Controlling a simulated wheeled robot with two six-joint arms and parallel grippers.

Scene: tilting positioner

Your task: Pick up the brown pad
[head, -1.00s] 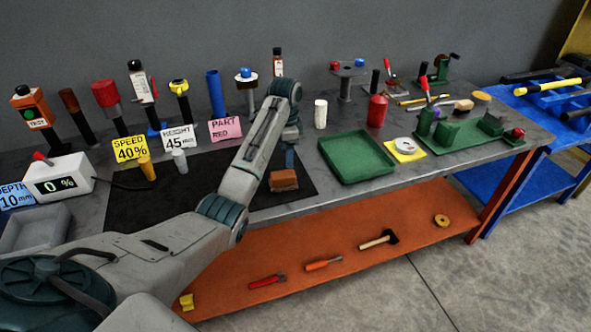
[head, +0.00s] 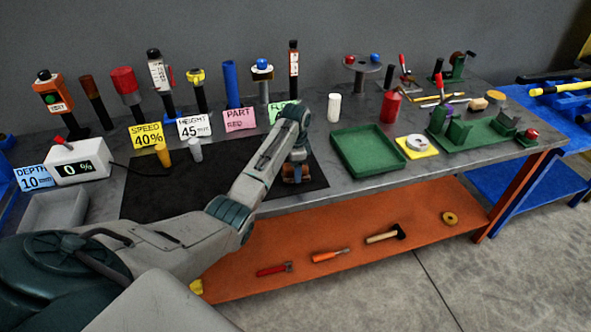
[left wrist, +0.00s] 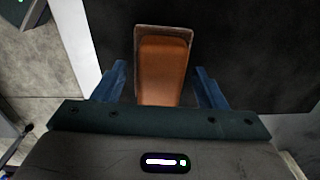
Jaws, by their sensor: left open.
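The brown pad (left wrist: 163,68) lies on the black mat (left wrist: 240,50). In the left wrist view it shows between my two blue fingers, with a gap on each side. In the head view the brown pad (head: 291,181) is partly hidden by my left gripper (head: 296,176), which points down over it. My left gripper is open and empty. I cannot tell how far its fingertips are above the mat. My right gripper is not in view.
A green tray (head: 368,170) stands right of the mat. Coloured cards, such as the pink card (head: 240,119), and several upright tools stand behind it. A grey bin (head: 55,208) and a display box (head: 84,160) are at the left.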

